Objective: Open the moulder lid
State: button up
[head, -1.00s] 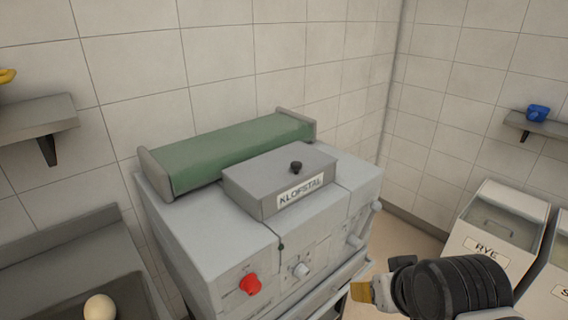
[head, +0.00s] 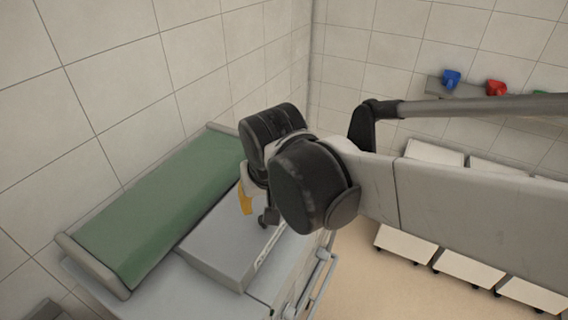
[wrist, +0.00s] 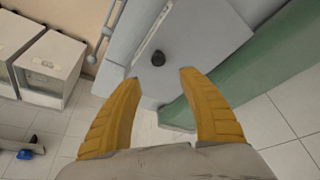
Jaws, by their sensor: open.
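The moulder lid (head: 222,245) is a flat grey box cover on top of the pale grey machine, and it lies shut. Its small black knob (wrist: 158,58) shows in the wrist view, ahead of and between my two yellow fingertips. My gripper (wrist: 156,76) is open and empty, with its fingers apart over the lid. I cannot tell the exact height of the fingertips above the lid.
A green belt (head: 165,205) runs along the back of the machine by the tiled wall. A rail (head: 318,275) runs along the machine's front. White bins (head: 405,245) stand on the floor at right, below a shelf with blue (head: 450,79) and red (head: 495,88) scoops.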

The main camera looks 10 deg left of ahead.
jog(key=b+x, duration=0.2)
jog(key=x, duration=0.8)
jog(key=shift+d+f, duration=0.15)
jog(key=shift+f, duration=0.05)
jog(key=shift+s, duration=0.1)
grip_shut()
